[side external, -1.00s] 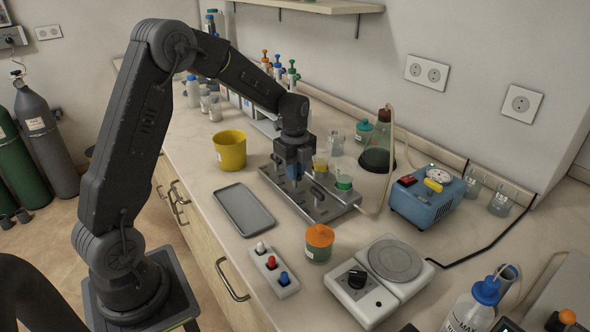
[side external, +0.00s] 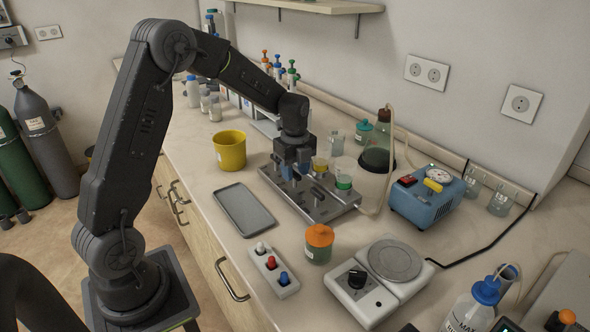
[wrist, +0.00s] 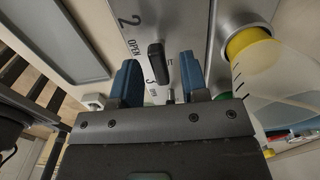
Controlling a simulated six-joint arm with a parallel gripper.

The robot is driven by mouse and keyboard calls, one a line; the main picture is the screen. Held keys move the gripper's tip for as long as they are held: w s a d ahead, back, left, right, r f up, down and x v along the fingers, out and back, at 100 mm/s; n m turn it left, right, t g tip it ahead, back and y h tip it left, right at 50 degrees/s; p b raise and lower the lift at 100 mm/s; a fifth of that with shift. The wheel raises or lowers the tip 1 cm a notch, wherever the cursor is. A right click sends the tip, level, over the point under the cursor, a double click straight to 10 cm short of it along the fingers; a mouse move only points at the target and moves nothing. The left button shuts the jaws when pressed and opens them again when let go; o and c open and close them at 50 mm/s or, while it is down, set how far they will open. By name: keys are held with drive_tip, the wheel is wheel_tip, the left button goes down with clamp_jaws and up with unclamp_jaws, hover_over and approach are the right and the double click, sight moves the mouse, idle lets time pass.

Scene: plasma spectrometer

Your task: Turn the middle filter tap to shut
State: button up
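The grey metal filter manifold (side external: 330,210) stands on the bench in the side external view, with cups on its far side. My gripper (side external: 294,177) hangs over its left-middle part, fingers pointing down. In the wrist view, a black tap handle (wrist: 155,58) stands on the manifold's plate (wrist: 193,28), near a printed "2", "OPEN" and a partly hidden "3". My gripper's two blue fingers (wrist: 156,80) are spread apart, one to each side of the handle's line, with gaps visible. The gripper body hides the plate's lower part.
A grey tray (side external: 244,210) and a yellow pot (side external: 230,151) lie left of the manifold. A yellow-banded cup (wrist: 245,42) is close right of the fingers. An orange-lidded jar (side external: 319,244), a hotplate (side external: 345,295) and a blue pump (side external: 428,198) stand nearby.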

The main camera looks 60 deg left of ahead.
wheel_tip(320, 180, up, 14)
idle(0.6)
wheel_tip(320, 180, up, 8)
hover_over(295, 172)
drive_tip(key=shift+f, duration=0.1)
idle(1.0)
drive_tip(key=shift+d, duration=0.1)
drive_tip(key=s+d+f+n+t, duration=0.2)
drive_tip(key=s+d+f+n, duration=0.1)
drive_tip(key=s+d+n, duration=0.4)
drive_tip(key=s+d+f+n+t, duration=0.3)
drive_tip(key=s+d+n, duration=0.5)
drive_tip(key=s, duration=0.8)
drive_tip(key=n, duration=0.3)
drive_tip(key=shift+s+d+f+t, duration=0.15)
drive_tip(key=shift+t, duration=0.15)
